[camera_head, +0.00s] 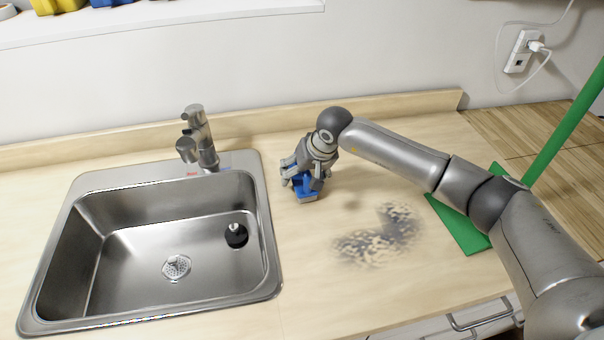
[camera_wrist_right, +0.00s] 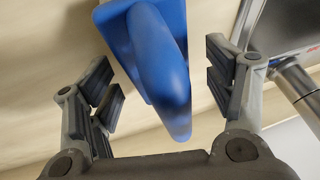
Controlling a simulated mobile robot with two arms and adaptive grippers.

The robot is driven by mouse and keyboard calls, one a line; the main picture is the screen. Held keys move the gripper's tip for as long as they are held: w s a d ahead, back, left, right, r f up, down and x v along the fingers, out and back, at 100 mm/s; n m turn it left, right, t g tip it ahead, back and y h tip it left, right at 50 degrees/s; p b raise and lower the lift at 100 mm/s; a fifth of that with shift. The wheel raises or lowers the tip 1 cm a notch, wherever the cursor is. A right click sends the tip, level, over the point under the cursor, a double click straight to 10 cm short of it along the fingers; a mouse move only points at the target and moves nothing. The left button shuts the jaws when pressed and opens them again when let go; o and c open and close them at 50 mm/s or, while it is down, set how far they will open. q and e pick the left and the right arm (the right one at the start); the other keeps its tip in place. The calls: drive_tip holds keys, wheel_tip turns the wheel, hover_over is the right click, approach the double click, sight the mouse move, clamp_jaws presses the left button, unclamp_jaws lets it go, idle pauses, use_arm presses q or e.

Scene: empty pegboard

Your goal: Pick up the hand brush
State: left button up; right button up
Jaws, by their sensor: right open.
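The hand brush (camera_head: 305,186) is blue with a pale bristle base and stands on the wooden counter, just right of the sink. My right gripper (camera_head: 302,177) is over it and partly hides it in the head view. In the right wrist view, the brush's blue curved handle (camera_wrist_right: 165,70) lies between the fingers of my open right gripper (camera_wrist_right: 164,85). Gaps show on both sides of the handle, so the fingers look apart from it. My left gripper is in neither view.
The steel sink (camera_head: 62,250) with a black stopper (camera_head: 236,235) is close on the left, below the faucet (camera_head: 199,140). A dark speckled patch (camera_head: 380,235) marks the counter. A green dustpan-like object (camera_head: 463,228) lies partly behind my right arm. A wall outlet (camera_head: 522,50) has a white cord.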

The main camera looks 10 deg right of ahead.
drive_tip(key=shift+f, duration=0.1)
drive_tip(key=shift+c, duration=0.2)
drive_tip(key=c, duration=1.1)
